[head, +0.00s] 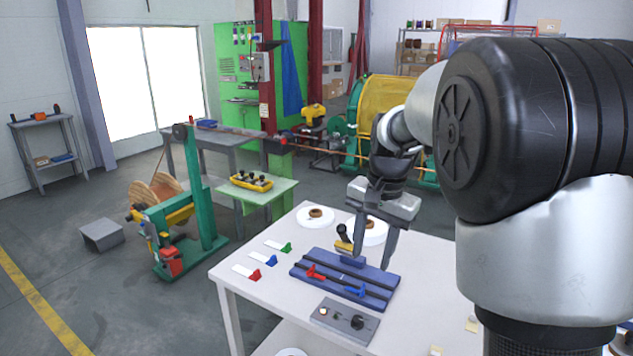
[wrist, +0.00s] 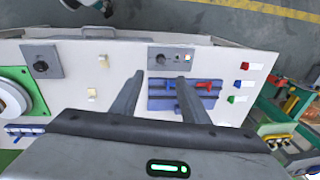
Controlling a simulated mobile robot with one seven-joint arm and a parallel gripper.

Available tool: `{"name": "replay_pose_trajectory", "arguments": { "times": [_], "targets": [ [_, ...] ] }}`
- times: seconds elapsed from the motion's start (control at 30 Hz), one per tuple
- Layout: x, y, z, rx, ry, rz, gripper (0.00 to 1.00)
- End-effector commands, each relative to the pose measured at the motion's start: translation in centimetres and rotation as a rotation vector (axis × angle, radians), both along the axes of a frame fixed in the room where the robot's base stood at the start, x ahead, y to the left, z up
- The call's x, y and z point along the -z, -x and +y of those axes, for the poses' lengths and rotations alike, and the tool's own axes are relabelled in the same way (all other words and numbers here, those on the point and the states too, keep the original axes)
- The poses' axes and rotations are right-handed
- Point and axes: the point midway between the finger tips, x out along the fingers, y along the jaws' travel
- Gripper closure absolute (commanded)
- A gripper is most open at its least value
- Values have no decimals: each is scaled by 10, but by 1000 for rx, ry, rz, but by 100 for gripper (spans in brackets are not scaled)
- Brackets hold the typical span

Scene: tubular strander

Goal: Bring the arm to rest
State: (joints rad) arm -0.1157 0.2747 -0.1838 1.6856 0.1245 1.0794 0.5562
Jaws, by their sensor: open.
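My gripper (head: 374,236) is open and points down above the white table (head: 240,287). Nothing shows between its two fingers. In the head view its fingers hang in front of the rear part of a blue slotted fixture (head: 330,282), which carries a red and a blue clamp piece. In the wrist view the open fingers of my gripper (wrist: 155,98) reach toward the same blue fixture (wrist: 205,103). I cannot tell the exact height of the fingertips above it. My arm fills the right side of the head view and hides part of the table.
A grey control box (head: 345,321) sits at the table's front. Red, green and blue tags (head: 255,274) lie at left, white discs (head: 316,216) behind. A green stand with a wooden reel (head: 155,190) is left of the table. Open floor lies at far left.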

Motion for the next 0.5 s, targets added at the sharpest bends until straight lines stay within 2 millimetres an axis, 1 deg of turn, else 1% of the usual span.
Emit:
{"name": "replay_pose_trajectory", "arguments": {
  "times": [0.03, 0.1, 0.17, 0.2, 0.27, 0.3, 0.37, 0.4, 0.5],
  "targets": [
    [-24, 17, 0, -35, -3, -32, 59],
    [-44, 39, 1, -92, 0, -68, 59],
    [-59, 59, 1, -139, 7, -98, 59],
    [-69, 72, 2, -172, 14, -120, 59],
    [-81, 92, 3, -223, 25, -150, 59],
    [-88, 105, 3, -255, 33, -171, 59],
    [-97, 125, 3, -306, 52, -202, 59],
    [-102, 138, 4, -338, 65, -222, 59],
    [-110, 171, 5, -420, 105, -273, 59]
  ]
}}
